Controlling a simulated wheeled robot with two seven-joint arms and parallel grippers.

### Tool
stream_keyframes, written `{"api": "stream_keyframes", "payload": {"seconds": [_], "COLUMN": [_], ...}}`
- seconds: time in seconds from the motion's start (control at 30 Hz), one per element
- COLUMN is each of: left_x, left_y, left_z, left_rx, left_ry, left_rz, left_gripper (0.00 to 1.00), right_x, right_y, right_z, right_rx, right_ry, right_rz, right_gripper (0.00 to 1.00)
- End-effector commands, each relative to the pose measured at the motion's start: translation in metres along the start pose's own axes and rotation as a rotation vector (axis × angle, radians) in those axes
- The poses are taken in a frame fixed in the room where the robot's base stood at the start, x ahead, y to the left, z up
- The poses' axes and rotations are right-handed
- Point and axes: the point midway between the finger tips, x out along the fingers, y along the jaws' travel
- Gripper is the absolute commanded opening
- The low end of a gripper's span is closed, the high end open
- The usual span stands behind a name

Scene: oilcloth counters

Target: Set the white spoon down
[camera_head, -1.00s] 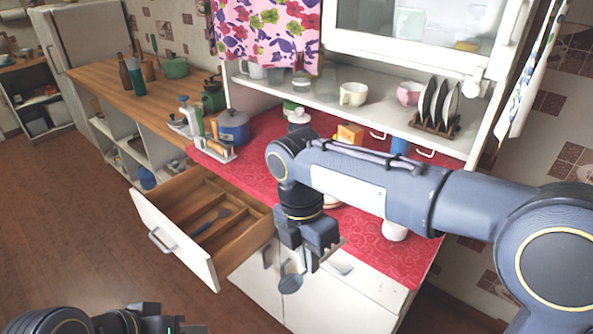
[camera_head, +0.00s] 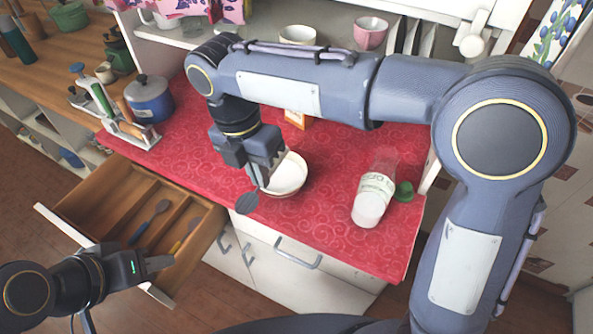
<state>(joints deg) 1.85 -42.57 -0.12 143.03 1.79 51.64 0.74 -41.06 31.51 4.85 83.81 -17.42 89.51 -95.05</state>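A spoon (camera_head: 247,203) hangs from my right gripper (camera_head: 264,183), its round head pointing down. It looks dark grey here rather than white. My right gripper appears shut on it above the front edge of the red counter (camera_head: 215,172); most of the handle is hidden by the fingers. The spoon head is just left of a white bowl (camera_head: 290,174) on the counter. I cannot tell whether the spoon touches the counter. My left gripper (camera_head: 160,264) is low at the left, over the drawer's front; its finger gap is not clear.
An open wooden drawer (camera_head: 95,198) holds a grey-blue utensil (camera_head: 149,221) and a yellowish one (camera_head: 185,236). A blue pot (camera_head: 149,103) and a utensil rack (camera_head: 128,128) stand at the counter's left. A labelled jar (camera_head: 373,191) is at the right. The front right counter is mostly clear.

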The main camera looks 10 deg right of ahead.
Motion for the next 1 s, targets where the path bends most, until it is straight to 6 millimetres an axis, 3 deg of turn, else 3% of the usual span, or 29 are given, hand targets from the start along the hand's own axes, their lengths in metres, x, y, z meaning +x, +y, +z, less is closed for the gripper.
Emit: {"api": "stream_keyframes", "payload": {"seconds": [0.37,0.5,0.87,1.0], "left_x": [-0.009,-0.010,-0.013,-0.013], "left_y": [0.004,0.005,0.006,0.006], "left_z": [-0.005,-0.005,-0.006,-0.006], "left_rx": [0.000,0.000,0.000,0.000], "left_ry": [0.000,0.000,0.000,0.000], "left_rz": [0.000,0.000,0.000,0.000], "left_gripper": [0.36,0.36,0.36,0.36], "right_x": [0.046,0.076,0.111,0.133], "right_y": [-0.054,-0.064,-0.077,-0.073], "right_z": [0.062,0.078,0.097,0.098], "right_rx": [0.007,0.004,0.003,0.000], "right_ry": [0.003,0.002,0.002,0.002], "right_rz": [-0.004,-0.006,-0.004,-0.006], "right_gripper": [0.00,0.00,0.00,0.00]}}
